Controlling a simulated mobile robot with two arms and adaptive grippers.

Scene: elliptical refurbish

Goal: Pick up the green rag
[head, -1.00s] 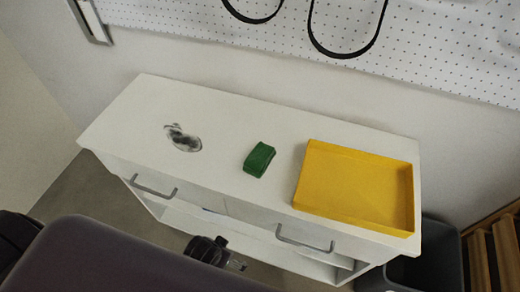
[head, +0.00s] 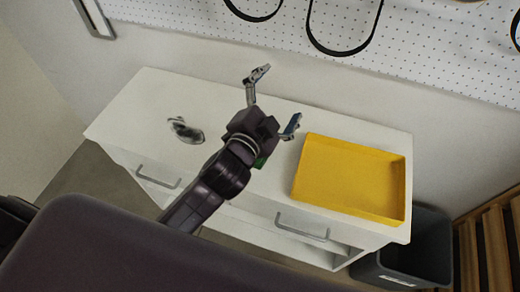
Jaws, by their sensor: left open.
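The green rag (head: 260,162) lies on the white cabinet top. Only a small green patch of it shows in the head view, and the rest is hidden behind my left gripper and wrist. My left gripper (head: 278,100) is open over the middle of the cabinet top, its two fingers spread wide and pointing toward the back right. Nothing shows between the fingers. How high the gripper is above the rag I cannot tell. My right gripper is not in view.
A yellow tray (head: 398,190) sits on the cabinet (head: 150,95) close to the right of the gripper. A perforated wall panel (head: 430,50) is behind. A grey bin (head: 425,245) stands at lower right.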

